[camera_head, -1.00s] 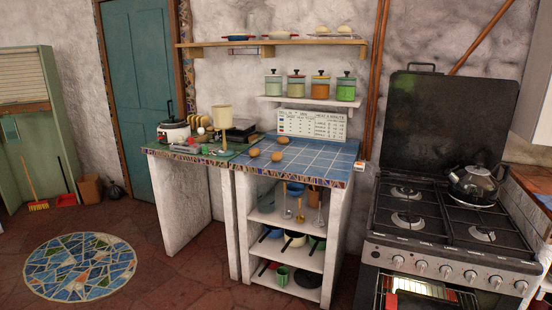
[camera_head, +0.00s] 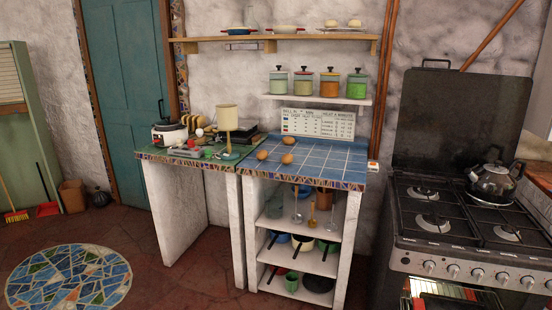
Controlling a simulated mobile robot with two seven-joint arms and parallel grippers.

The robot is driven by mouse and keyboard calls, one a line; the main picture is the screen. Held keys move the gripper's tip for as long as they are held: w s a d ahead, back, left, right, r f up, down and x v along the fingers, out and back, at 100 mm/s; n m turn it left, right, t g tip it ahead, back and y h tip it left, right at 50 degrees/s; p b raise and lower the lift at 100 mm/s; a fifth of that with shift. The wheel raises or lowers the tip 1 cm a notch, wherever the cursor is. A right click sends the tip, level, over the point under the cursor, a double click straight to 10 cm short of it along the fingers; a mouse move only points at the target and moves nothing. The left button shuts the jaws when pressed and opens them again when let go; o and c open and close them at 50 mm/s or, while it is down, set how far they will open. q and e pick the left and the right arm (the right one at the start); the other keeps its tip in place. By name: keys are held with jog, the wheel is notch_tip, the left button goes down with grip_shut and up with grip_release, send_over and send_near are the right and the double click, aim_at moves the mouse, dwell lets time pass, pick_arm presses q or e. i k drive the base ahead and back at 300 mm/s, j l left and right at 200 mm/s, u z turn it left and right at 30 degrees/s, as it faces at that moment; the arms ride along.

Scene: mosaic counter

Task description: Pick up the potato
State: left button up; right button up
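Three brown, rounded potatoes lie close together on the blue-tiled counter (camera_head: 330,163), toward its left side. One potato (camera_head: 288,140) is at the back, one potato (camera_head: 262,155) is at the left, and one potato (camera_head: 287,159) is nearest the front edge. They look alike, and nothing covers them. Neither of my grippers is in view.
A beige lamp-like object (camera_head: 227,120) and a white appliance (camera_head: 169,134) stand on the left counter. Open shelves with pots are below the blue tiles. A stove (camera_head: 455,225) with a kettle (camera_head: 492,182) stands right. The floor in front is clear.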

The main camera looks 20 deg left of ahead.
aim_at(286, 160)
jog(key=i+j, duration=0.1)
jog(key=j, duration=0.25)
jog(key=i+j, duration=0.1)
jog(key=j, duration=0.25)
jog(key=i+j, duration=0.15)
jog(key=j, duration=0.2)
jog(key=i+j, duration=0.8)
jog(key=i, duration=0.2)
